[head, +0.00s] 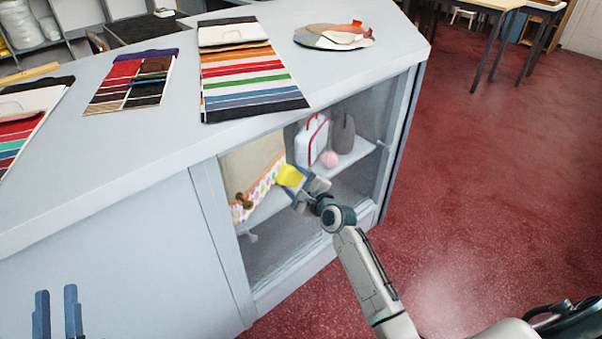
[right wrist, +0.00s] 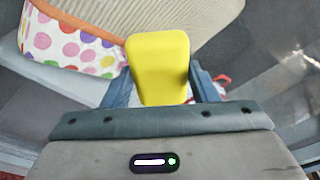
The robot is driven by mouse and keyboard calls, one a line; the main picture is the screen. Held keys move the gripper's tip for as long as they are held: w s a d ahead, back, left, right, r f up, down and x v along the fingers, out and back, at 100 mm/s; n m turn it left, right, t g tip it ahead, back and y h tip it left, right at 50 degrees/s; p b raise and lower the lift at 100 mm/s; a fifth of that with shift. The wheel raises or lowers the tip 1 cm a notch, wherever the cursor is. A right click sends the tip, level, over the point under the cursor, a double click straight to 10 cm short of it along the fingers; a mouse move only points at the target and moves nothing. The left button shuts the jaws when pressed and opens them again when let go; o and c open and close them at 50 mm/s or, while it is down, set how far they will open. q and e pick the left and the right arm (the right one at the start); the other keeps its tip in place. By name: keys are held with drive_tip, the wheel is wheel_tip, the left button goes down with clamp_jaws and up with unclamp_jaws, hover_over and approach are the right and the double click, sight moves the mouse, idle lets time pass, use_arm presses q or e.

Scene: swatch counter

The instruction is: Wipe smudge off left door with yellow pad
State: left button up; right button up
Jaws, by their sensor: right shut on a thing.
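My right gripper (head: 298,186) is shut on the yellow pad (head: 290,175), in front of the cabinet's glass front. In the right wrist view the yellow pad (right wrist: 158,62) stands upright between the fingers (right wrist: 155,92). I cannot tell whether the pad touches the glass. The left door (head: 262,232) is the left part of the glazed front, below the counter top. A small brown patch (head: 242,201) shows at its left; I cannot tell whether it is the smudge or something behind the glass. My left gripper (head: 57,314) is open and empty at the lower left.
Behind the glass are a polka-dot bin (right wrist: 70,42), a white bag with red trim (head: 311,141), a pink ball (head: 329,159) and a grey bag (head: 343,133). Fabric swatch cards (head: 250,78) lie on the counter (head: 150,145).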

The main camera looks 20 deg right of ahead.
sight(305, 160)
drive_tip(key=shift+s+a+p, duration=0.35)
drive_tip(key=shift+a+p, duration=0.05)
drive_tip(key=shift+a, duration=0.45)
drive_tip(key=shift+s+a+p, duration=0.3)
drive_tip(key=shift+a+p, duration=0.1)
drive_tip(key=shift+a, duration=0.45)
drive_tip(key=shift+s+a+p, duration=0.35)
drive_tip(key=shift+a+p, duration=0.05)
drive_tip(key=shift+a, duration=0.45)
drive_tip(key=shift+w+r+p, duration=0.15)
drive_tip(key=shift+r+p, duration=0.7)
drive_tip(key=shift+p, duration=0.05)
drive_tip(key=shift+w+d+f, duration=0.1)
drive_tip(key=shift+w+d, duration=0.1)
drive_tip(key=shift+d, duration=0.45)
drive_tip(key=shift+w+d+r, duration=0.1)
drive_tip(key=shift+w+d, duration=0.15)
drive_tip(key=shift+d, duration=0.4)
drive_tip(key=shift+w+d+f, duration=0.1)
drive_tip(key=shift+w+d, duration=0.1)
drive_tip(key=shift+d, duration=0.45)
drive_tip(key=shift+w+d+b, duration=0.45)
drive_tip(key=shift+d, duration=0.8)
drive_tip(key=shift+w+d+b, duration=0.45)
drive_tip(key=shift+d, duration=0.8)
drive_tip(key=shift+w+d+b, duration=0.45)
drive_tip(key=shift+d, duration=0.8)
